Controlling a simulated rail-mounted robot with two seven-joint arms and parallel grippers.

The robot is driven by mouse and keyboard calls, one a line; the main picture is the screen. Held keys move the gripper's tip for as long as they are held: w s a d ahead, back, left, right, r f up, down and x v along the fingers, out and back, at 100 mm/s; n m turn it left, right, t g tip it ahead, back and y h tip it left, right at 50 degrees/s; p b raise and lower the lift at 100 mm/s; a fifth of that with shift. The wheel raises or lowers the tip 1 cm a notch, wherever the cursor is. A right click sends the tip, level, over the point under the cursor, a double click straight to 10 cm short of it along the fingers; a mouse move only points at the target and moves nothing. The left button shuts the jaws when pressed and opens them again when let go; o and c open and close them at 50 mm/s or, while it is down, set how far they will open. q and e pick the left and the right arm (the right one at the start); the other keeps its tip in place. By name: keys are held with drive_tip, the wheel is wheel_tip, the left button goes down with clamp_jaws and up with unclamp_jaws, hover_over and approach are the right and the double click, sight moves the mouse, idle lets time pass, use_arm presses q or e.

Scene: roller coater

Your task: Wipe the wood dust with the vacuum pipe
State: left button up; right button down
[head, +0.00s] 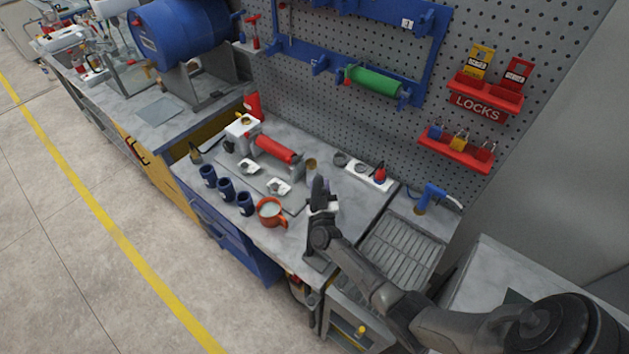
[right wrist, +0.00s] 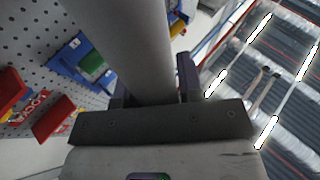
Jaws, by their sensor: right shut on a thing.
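My right gripper (head: 320,202) is above the front right part of the grey workbench, near the orange cup. In the right wrist view my right gripper (right wrist: 154,85) has its dark fingers on both sides of a thick grey pipe (right wrist: 125,40), shut on it. The pipe looks like the vacuum pipe; its far end is out of that view. In the head view the gripper and arm largely hide it. I cannot make out any wood dust on the bench. My left gripper is in neither view.
The workbench (head: 222,223) carries an orange cup (head: 270,211), several dark blue cups (head: 226,189) and a red roller (head: 276,149). A slotted metal tray (head: 405,247) lies right of the gripper. A pegboard (head: 460,45) with red lock racks (head: 455,150) stands behind.

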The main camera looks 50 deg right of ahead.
drive_tip(key=shift+s+d+r+p, duration=0.1)
drive_tip(key=shift+s+p, duration=0.6)
drive_tip(key=shift+s, duration=0.3)
drive_tip(key=s+p, duration=0.4)
drive_tip(key=s, duration=0.5)
drive_tip(key=shift+s+d+f, duration=0.25)
drive_tip(key=shift+d, duration=0.15)
drive_tip(key=shift+p, duration=0.3)
